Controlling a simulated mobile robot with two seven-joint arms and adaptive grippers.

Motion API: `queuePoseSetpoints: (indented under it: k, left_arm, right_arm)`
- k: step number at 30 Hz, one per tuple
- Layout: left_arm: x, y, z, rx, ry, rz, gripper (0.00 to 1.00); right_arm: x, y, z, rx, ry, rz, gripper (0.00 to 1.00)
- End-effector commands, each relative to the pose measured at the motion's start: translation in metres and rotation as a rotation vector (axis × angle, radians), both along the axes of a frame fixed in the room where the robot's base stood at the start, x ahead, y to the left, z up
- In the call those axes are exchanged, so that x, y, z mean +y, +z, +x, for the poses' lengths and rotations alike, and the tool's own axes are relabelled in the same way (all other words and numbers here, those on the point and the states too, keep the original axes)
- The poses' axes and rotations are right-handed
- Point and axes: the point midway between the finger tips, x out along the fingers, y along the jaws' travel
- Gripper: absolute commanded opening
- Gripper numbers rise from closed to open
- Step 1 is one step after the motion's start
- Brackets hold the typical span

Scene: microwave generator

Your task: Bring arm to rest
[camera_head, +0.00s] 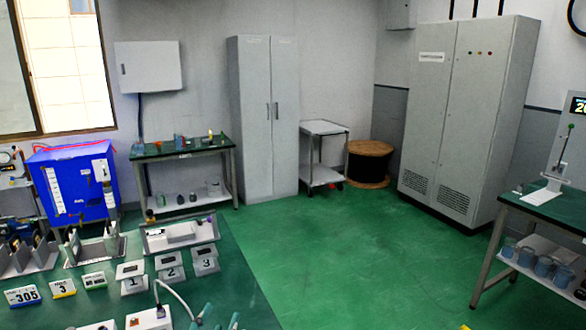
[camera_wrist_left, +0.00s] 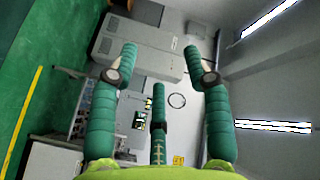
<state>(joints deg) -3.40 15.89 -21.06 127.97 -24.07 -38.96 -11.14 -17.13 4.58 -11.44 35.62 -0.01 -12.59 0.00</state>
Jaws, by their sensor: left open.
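My left gripper (camera_head: 219,318) shows at the bottom edge of the head view, only its teal fingertips, in front of the green-topped table's lower right corner. The rest of that arm is below the frame. In the left wrist view the left gripper (camera_wrist_left: 160,72) has its green padded fingers spread apart, with nothing between them. The wrist view is tilted and looks out into the room, with the grey cabinet (camera_wrist_left: 140,48) beyond the fingers. My right gripper is in neither view.
Another table (camera_head: 555,210) stands at the right. The green floor (camera_head: 350,250) between them is clear. A cart (camera_head: 325,160) and a spool (camera_head: 370,160) stand behind.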

Motion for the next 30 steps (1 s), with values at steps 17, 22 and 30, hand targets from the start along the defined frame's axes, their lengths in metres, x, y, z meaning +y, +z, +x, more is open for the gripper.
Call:
queuePoseSetpoints:
  k: [17, 22, 30]
  left_arm:
    - [0.055, -0.200, -0.221, 1.076, 0.441, -0.444, 0.49]
    - [0.054, -0.231, -0.255, 1.212, 0.493, -0.471, 0.49]
    - [0.052, -0.323, -0.245, 1.238, 0.496, -0.457, 0.49]
  right_arm:
    - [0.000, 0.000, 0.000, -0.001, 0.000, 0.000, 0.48]
    - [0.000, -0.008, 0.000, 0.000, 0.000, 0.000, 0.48]
    - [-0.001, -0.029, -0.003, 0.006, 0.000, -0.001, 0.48]
